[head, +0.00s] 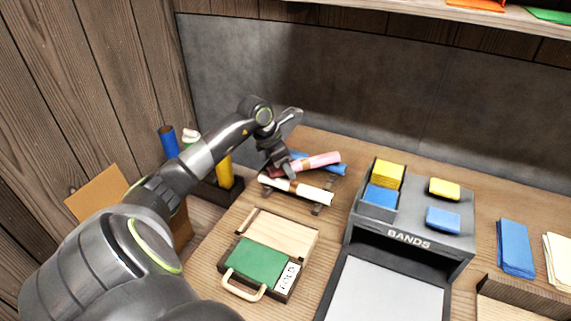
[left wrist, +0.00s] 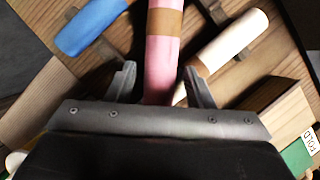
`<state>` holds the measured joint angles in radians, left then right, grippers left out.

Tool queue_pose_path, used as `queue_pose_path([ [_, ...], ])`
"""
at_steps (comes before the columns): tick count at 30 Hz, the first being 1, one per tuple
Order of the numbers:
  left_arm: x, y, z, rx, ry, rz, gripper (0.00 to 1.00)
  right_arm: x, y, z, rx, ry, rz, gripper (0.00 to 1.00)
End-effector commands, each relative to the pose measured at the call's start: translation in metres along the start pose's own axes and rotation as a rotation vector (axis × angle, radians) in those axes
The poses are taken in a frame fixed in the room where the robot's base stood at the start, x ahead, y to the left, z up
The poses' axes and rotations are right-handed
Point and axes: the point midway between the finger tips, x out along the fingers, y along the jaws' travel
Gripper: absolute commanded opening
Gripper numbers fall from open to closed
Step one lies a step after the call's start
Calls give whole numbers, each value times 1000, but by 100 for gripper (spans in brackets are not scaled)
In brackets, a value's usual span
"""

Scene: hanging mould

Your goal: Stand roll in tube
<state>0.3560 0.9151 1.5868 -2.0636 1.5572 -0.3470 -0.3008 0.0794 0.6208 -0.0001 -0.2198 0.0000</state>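My left gripper (head: 280,164) is over the rack, at the left end of a pink roll (head: 318,161) with a brown band. In the left wrist view the pink roll (left wrist: 162,50) lies between the two spread fingers (left wrist: 160,82), with a gap at the left finger. A blue roll (head: 328,168) lies behind it, and a white roll (head: 300,188) with a brown band lies in front. Left of the rack, a blue roll (head: 168,140), a white one (head: 190,137) and a yellow one (head: 224,172) stand upright; their lower parts are partly hidden by my arm. My right gripper is not in view.
A wooden box with a green panel (head: 254,262) and handle sits in front of the rack. A grey BANDS stand (head: 408,238) holding yellow and blue stacks is to its right. A grey wall (head: 330,85) closes the back, with a shelf (head: 420,8) above.

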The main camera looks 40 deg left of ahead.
Motion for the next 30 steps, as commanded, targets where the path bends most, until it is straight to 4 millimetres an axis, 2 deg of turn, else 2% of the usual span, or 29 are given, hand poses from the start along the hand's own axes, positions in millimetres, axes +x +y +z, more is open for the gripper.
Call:
queue_pose_path([
  [8, 0, 0, 0, 0, 0, 0, 51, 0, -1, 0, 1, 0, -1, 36],
  [14, -9, 0, 3, 0, 0, 1, 51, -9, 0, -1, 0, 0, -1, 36],
  [30, -102, 1, 1, 1, 2, 5, 51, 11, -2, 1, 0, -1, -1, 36],
])
